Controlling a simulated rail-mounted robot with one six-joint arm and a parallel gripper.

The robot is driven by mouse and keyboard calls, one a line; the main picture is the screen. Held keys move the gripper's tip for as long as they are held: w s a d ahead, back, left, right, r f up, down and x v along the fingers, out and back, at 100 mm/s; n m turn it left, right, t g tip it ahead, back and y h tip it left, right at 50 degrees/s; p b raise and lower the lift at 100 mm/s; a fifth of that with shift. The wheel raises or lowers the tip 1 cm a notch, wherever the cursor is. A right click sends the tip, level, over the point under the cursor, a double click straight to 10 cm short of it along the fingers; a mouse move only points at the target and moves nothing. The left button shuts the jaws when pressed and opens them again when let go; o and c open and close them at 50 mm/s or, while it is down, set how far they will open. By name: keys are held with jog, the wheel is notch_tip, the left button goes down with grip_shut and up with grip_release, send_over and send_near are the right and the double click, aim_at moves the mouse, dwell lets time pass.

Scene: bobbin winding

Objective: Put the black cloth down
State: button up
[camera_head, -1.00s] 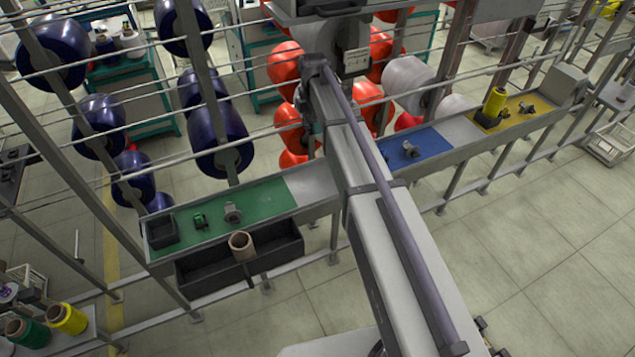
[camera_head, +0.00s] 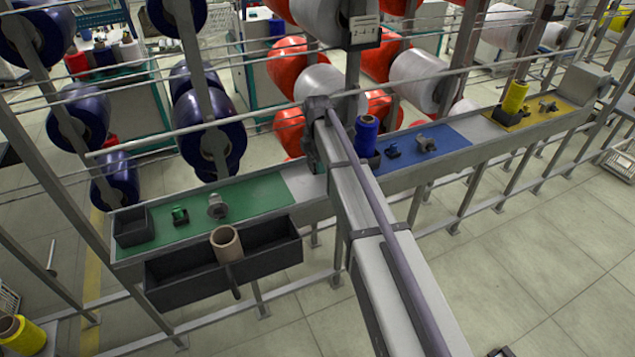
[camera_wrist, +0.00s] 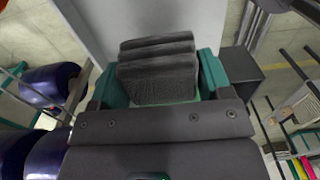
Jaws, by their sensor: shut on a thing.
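The black cloth (camera_wrist: 158,80) shows in the wrist view as a thick folded dark grey pad. It sits between the two teal fingers of my gripper (camera_wrist: 158,62), which is shut on it. In the head view my arm reaches up to the shelf, near the bare grey stretch between the green mat (camera_head: 258,190) and the blue mat (camera_head: 446,140). The cloth cannot be made out there, and my arm hides the gripper. I cannot tell how high the cloth is above what lies under it.
A dark bin (camera_head: 190,268) with a brown tube (camera_head: 226,241) hangs in front of the shelf. A small dark tray (camera_head: 132,227) stands at the shelf's left end. Bars and large spools lie behind.

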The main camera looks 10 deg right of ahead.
aim_at(317, 178)
notch_tip(317, 178, down, 5)
jog(key=b, duration=0.4)
jog(key=shift+r, duration=0.55)
jog(key=shift+f, duration=0.25)
jog(key=o, duration=0.8)
jog(key=shift+r, duration=0.1)
